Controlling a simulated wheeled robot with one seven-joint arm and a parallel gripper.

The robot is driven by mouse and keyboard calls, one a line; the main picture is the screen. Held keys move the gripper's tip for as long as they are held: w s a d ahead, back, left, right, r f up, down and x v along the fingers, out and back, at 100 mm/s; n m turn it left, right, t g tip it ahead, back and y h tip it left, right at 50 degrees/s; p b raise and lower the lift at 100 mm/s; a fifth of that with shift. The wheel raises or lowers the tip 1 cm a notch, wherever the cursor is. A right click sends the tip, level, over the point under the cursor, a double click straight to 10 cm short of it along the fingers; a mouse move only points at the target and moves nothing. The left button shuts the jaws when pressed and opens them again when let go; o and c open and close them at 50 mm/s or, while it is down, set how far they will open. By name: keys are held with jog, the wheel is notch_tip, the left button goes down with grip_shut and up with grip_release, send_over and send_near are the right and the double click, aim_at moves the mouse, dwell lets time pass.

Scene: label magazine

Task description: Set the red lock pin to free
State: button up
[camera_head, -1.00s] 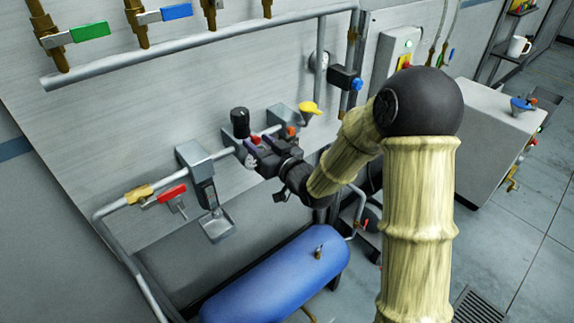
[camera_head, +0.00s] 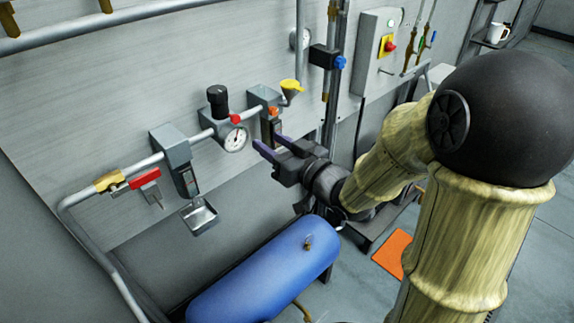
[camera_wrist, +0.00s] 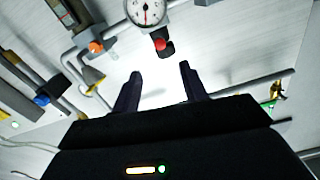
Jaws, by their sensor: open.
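The red lock pin (camera_head: 235,118) shows as a small red piece beside the black knob (camera_head: 217,97) of the regulator on the wall pipe, just above the round gauge (camera_head: 236,139). In the wrist view the red pin (camera_wrist: 160,44) sits against the black knob, beyond my fingertips and between their lines. I cannot tell which setting the pin is in. My gripper (camera_head: 269,143) is open and empty, to the right of the gauge and apart from the regulator. Its two dark fingers (camera_wrist: 160,71) are spread in the wrist view.
A red-handled valve (camera_head: 145,178) is at the left. A blue tank (camera_head: 262,278) lies below. A control box (camera_head: 385,45) is at the upper right.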

jog(key=shift+b+v, duration=2.05)
jog(key=shift+f, duration=0.1)
jog(key=d+f+m+g+h, duration=0.45)
jog(key=d+f+h, duration=0.55)
jog(key=f, duration=0.3)
jog(key=s+d+f+m+g+h, duration=0.1)
jog(key=s+f+m+g, duration=0.1)
jog(key=s+f+g, duration=0.75)
notch_tip(320, 180, up, 18)
jog(key=s+t+p, duration=0.1)
jog(key=t+p, duration=0.1)
jog(key=p, duration=1.4)
jog(key=shift+s+t, duration=0.3)
